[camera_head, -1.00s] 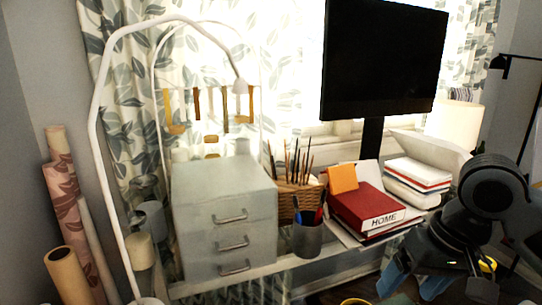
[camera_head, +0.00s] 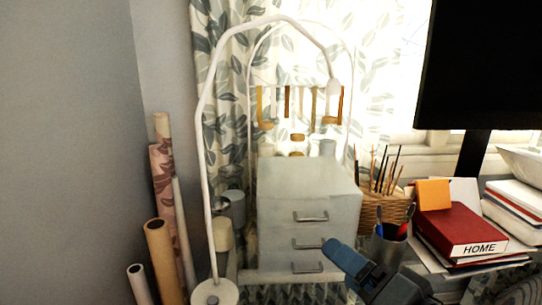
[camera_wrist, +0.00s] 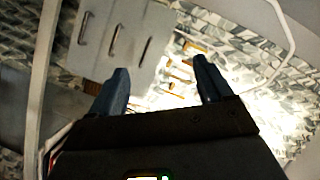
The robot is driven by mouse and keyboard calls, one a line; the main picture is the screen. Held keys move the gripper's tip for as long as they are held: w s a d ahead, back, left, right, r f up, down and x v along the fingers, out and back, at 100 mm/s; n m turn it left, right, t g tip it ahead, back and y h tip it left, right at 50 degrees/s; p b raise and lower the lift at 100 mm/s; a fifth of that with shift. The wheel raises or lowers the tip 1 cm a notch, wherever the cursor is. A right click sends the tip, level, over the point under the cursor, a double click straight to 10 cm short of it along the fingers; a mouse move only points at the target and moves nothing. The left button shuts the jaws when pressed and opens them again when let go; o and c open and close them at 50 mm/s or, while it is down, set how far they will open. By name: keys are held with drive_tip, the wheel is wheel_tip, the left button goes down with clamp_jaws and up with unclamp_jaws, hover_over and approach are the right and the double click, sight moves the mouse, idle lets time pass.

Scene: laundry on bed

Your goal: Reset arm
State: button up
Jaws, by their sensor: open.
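My gripper (camera_head: 345,256) shows at the bottom of the head view, with a blue finger pointing up and left in front of the grey drawer cabinet (camera_head: 308,205). In the wrist view my gripper (camera_wrist: 162,78) has its two dark blue fingers wide apart with nothing between them. The cabinet (camera_wrist: 120,35) shows turned on its side beyond the fingers there. Most of my arm is outside the head view.
A white arched lamp (camera_head: 207,130) stands left of the cabinet, with paper rolls (camera_head: 163,255) beside the wall. A pen cup (camera_head: 387,248), a wicker basket (camera_head: 372,212), a red binder (camera_head: 455,228) and a monitor (camera_head: 480,65) are on the right.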

drive_tip(key=s+d+f+m+h, duration=0.1)
drive_tip(key=s+f+h, duration=0.2)
drive_tip(key=s+f, duration=0.45)
drive_tip(key=s+d+f+m+h, duration=0.1)
drive_tip(key=s+f+h, duration=0.3)
drive_tip(key=s, duration=0.6)
drive_tip(key=s+d+n, duration=0.4)
drive_tip(key=s, duration=0.5)
drive_tip(key=s+d+n, duration=0.3)
drive_tip(key=s+n, duration=0.1)
drive_tip(key=s, duration=0.5)
drive_tip(key=shift+s+d+r+n, duration=0.15)
drive_tip(key=shift+d+r+n, duration=0.15)
drive_tip(key=shift+d+r, duration=0.1)
